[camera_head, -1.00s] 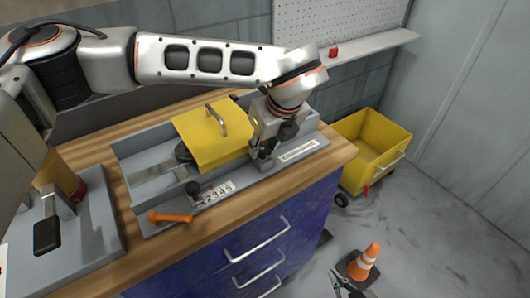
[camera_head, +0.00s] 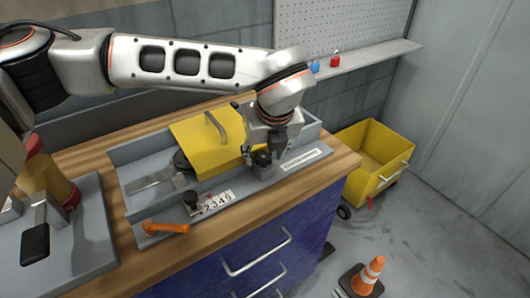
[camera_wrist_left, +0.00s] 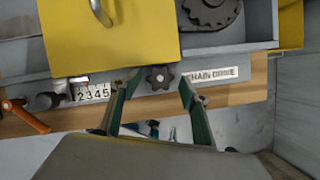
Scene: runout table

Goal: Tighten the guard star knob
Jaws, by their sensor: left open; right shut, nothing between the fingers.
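The black star knob (camera_wrist_left: 160,77) lies between the fingertips of my left gripper (camera_wrist_left: 158,90) in the left wrist view. Those fingers are open, one on each side, with a visible gap to the knob. In the head view my left gripper (camera_head: 266,150) is over the front rail, at the right front corner of the yellow guard (camera_head: 207,140). The knob (camera_head: 262,158) shows there as a dark top on a grey post. The guard also shows in the left wrist view (camera_wrist_left: 110,40). My right gripper is not clearly visible now.
An orange lever (camera_head: 165,227) and a dark knob (camera_head: 191,200) stand left of the number plate (camera_head: 213,203). A yellow cart (camera_head: 375,150) and a traffic cone (camera_head: 366,275) stand on the floor.

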